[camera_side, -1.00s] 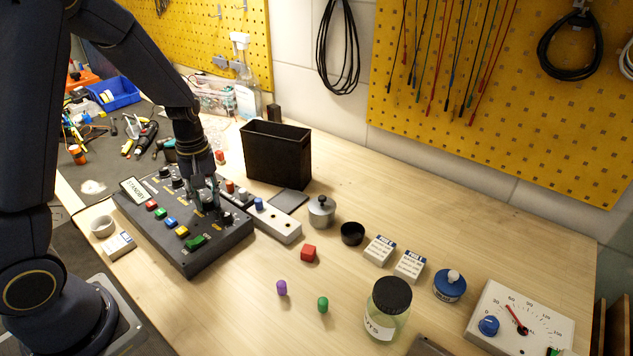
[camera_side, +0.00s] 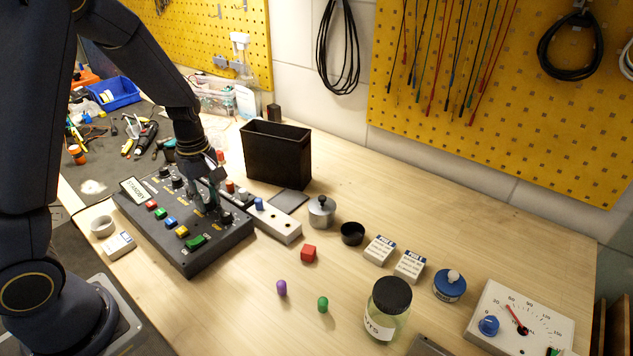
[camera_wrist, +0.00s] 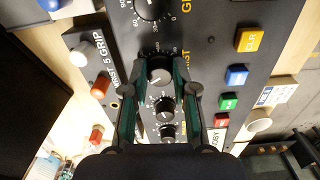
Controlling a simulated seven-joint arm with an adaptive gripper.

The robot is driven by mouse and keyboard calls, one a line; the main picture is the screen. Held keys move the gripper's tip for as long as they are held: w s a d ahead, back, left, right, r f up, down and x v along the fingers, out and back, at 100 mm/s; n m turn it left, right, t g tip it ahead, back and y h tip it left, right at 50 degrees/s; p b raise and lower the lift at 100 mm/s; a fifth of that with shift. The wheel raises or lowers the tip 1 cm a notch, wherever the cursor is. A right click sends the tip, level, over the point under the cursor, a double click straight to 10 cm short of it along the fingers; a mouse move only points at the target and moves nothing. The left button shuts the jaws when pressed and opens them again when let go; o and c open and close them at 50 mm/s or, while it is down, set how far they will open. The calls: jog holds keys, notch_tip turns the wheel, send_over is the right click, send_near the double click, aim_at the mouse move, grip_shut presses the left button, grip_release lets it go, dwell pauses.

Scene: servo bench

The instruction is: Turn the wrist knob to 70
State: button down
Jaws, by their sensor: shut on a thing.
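The dark control panel (camera_side: 218,250) lies on the bench at the left of the side view, with knobs, coloured buttons and a small STANDBY display (camera_side: 133,189). My gripper (camera_wrist: 160,72) points down at the panel. In the wrist view its two fingers are closed around a grey-topped knob (camera_wrist: 160,76), the one beside lettering ending in "ST", apparently WRIST. The knob's scale is partly hidden by the fingers, so I cannot read its setting. A larger GRIP knob (camera_wrist: 152,8) and two smaller knobs (camera_wrist: 165,109) sit in the same row.
A white cup (camera_side: 102,227) is at the panel's left. A red block (camera_side: 309,253), jar (camera_side: 384,310) and dial gauge (camera_side: 520,315) stand to the right.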

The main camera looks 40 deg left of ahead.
aim_at(208, 200)
jog(key=c, duration=0.9)
grip_release()
notch_tip(208, 200, up, 12)
jog(key=shift+r, duration=0.1)
